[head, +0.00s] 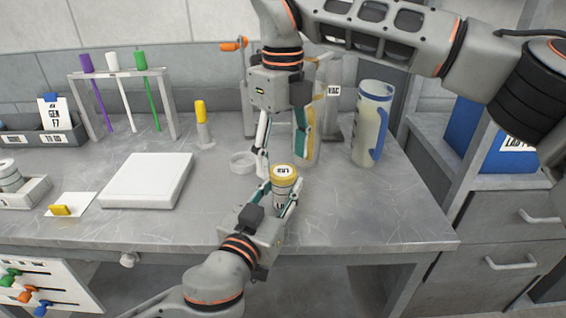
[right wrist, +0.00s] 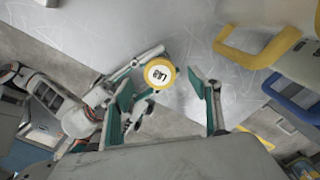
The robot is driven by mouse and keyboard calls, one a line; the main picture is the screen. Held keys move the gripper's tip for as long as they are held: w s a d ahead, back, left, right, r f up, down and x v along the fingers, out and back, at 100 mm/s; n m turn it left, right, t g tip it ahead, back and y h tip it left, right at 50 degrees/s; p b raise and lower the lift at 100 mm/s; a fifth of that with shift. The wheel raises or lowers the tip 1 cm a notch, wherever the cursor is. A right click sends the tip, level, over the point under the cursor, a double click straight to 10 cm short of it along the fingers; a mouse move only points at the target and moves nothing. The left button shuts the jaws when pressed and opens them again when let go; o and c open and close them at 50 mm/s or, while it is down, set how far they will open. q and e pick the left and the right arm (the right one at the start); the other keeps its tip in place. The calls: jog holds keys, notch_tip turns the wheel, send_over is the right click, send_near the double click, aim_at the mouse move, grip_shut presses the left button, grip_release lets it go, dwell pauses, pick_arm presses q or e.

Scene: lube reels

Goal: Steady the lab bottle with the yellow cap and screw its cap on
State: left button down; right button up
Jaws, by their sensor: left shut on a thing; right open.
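The lab bottle (head: 284,190) stands upright near the front edge of the bench, with a white body and dark lettering. Its yellow cap (head: 284,171), with a white "LAB" disc on top, sits on the bottle; how tightly it is seated cannot be told. In the right wrist view the cap (right wrist: 160,73) shows from above and hides most of the bottle. My left gripper (head: 282,193) is shut around the bottle's body from the front. My right gripper (head: 283,160) points down from above, open, its fingers apart on either side of the cap and not visibly touching it.
A clear round dish (head: 243,162) lies just left of the bottle. A tall jug with a blue handle (head: 371,125) stands to the right. A white pad (head: 147,180), a rack with coloured sticks (head: 122,73) and a yellow-topped tube (head: 202,125) are left. Bench right of the bottle is clear.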

notch_tip(320, 180, up, 10)
dwell(0.3)
jog(key=shift+f, duration=0.15)
pick_arm(q)
jog(key=c, duration=1.4)
grip_release()
jog(key=shift+c, duration=0.2)
jog(key=v, duration=1.2)
